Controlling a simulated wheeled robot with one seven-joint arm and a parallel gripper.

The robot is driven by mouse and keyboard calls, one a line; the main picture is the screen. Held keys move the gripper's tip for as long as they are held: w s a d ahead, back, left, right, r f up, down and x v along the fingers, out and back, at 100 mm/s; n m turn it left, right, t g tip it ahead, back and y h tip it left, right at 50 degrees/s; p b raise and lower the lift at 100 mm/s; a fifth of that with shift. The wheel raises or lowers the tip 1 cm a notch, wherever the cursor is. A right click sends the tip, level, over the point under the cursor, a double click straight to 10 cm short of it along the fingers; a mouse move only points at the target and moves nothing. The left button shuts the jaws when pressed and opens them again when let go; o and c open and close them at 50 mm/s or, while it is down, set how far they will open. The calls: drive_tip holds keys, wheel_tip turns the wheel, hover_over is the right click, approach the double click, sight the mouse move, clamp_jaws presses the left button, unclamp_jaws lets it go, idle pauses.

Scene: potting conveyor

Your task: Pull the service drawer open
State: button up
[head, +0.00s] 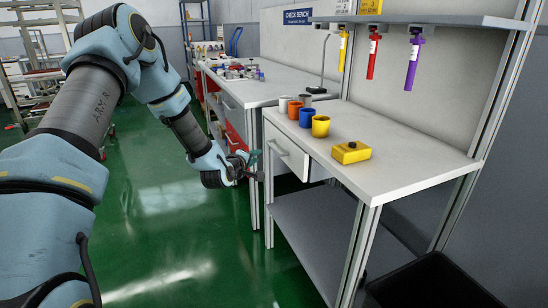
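A white drawer front (292,160) with a pale bar handle (277,147) sits under the left part of the near workbench top. My gripper (259,167) is just left of the drawer front, a little below the handle's height in the picture. Its fingers appear spread, with nothing visible between them. I see no clear contact with the handle. My arm comes in from the left and hides none of the drawer front.
Several coloured cups (306,117) and a yellow box (350,152) stand on the near bench (400,168). Coloured tools (414,62) hang from the shelf above. A farther bench (262,92) has red drawers (236,140). A black bin (435,280) stands at front right. Green floor at left is clear.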

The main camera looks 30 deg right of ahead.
sight(273, 149)
drive_tip(key=shift+n+t+h, duration=0.4)
drive_tip(key=shift+n+h, duration=0.2)
drive_tip(key=shift+h, duration=0.1)
drive_tip(key=x, duration=0.4)
drive_tip(key=s+p+x, duration=0.1)
drive_tip(key=x, duration=0.3)
drive_tip(key=d+x, duration=0.1)
drive_tip(key=x, duration=0.4)
drive_tip(key=shift+s+f, duration=0.3)
drive_tip(key=shift+f, duration=0.05)
clamp_jaws()
